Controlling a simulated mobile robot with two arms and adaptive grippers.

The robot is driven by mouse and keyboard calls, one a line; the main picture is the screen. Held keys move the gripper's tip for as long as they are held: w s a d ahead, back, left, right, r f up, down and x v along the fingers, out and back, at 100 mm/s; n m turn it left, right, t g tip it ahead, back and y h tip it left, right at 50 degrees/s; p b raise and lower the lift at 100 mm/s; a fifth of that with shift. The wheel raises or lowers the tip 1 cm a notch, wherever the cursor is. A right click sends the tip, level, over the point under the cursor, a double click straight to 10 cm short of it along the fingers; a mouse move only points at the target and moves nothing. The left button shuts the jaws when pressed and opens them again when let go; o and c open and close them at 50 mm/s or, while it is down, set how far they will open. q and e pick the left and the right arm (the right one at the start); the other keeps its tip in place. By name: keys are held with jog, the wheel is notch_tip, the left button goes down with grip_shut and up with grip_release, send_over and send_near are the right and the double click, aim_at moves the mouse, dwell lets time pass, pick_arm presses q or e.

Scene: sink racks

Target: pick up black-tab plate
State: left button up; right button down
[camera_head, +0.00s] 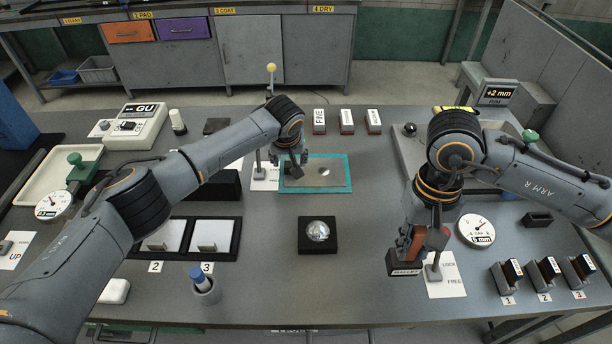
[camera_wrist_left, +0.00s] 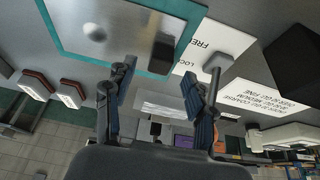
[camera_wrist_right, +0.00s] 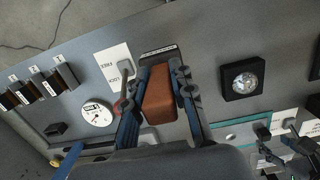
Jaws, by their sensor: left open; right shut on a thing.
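A grey metal plate (camera_head: 320,173) lies on a teal-edged mat (camera_head: 346,187). In the left wrist view the plate (camera_wrist_left: 120,22) carries a small dark upright piece (camera_wrist_left: 163,50), which looks like a black tab. My left gripper (camera_head: 298,168) is open above the plate's left end; its two fingers (camera_wrist_left: 158,80) stand apart with nothing between them. My right gripper (camera_head: 422,235) is shut on a brown block with a black labelled base (camera_head: 405,268). The brown block (camera_wrist_right: 159,98) sits between its fingers in the right wrist view.
Labelled blocks (camera_head: 346,122) line the back. Black trays with plates (camera_head: 210,236) lie left; a dial gauge (camera_head: 477,230) lies right.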

aim_at(289, 165)
pick_arm(q)
jog(key=b+x, duration=0.4)
jog(key=b, duration=0.1)
jog(key=shift+f, duration=0.15)
pick_arm(e)
notch_tip(289, 165, down, 6)
jog(key=shift+f, duration=0.1)
pick_arm(q)
jog(key=shift+c, duration=0.2)
grip_shut()
